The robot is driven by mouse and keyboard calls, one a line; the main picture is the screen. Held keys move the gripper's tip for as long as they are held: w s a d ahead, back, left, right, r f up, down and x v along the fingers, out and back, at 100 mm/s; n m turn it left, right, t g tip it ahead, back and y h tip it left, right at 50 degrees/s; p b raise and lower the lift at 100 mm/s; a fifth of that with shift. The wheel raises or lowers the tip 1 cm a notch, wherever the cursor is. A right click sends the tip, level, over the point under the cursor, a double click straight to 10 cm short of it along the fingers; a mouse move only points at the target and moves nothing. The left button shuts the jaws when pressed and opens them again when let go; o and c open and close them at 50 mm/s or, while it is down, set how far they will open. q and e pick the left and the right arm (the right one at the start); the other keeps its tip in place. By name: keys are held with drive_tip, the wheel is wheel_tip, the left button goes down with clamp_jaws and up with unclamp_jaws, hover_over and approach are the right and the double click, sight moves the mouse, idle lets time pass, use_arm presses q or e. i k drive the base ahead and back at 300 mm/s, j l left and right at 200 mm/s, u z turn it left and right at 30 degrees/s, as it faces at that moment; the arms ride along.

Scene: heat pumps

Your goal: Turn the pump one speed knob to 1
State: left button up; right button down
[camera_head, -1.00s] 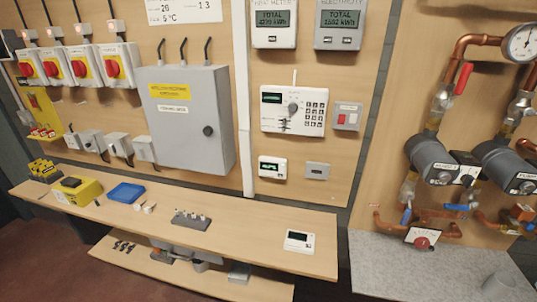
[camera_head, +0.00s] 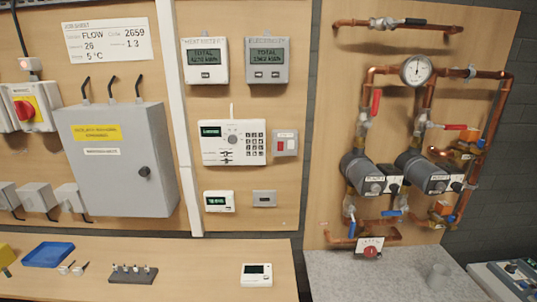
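Two dark grey cylindrical pumps sit in copper pipework on the wooden board at the right. The left pump (camera_head: 361,172) has a label on its front that I cannot read surely, and a black control box (camera_head: 394,180) at its right with a small knob. The right pump (camera_head: 418,168) has a similar control box (camera_head: 456,182) with a knob. Which pump is number one, and the knobs' settings, are too small to tell. Neither of my grippers is in view.
A round gauge (camera_head: 415,69) and red and blue valve levers stand around the pumps. A wooden shelf (camera_head: 200,262) runs along the left. A grey cabinet (camera_head: 115,165) hangs on the left board.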

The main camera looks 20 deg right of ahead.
sight(395, 189)
drive_tip(key=z, duration=1.3)
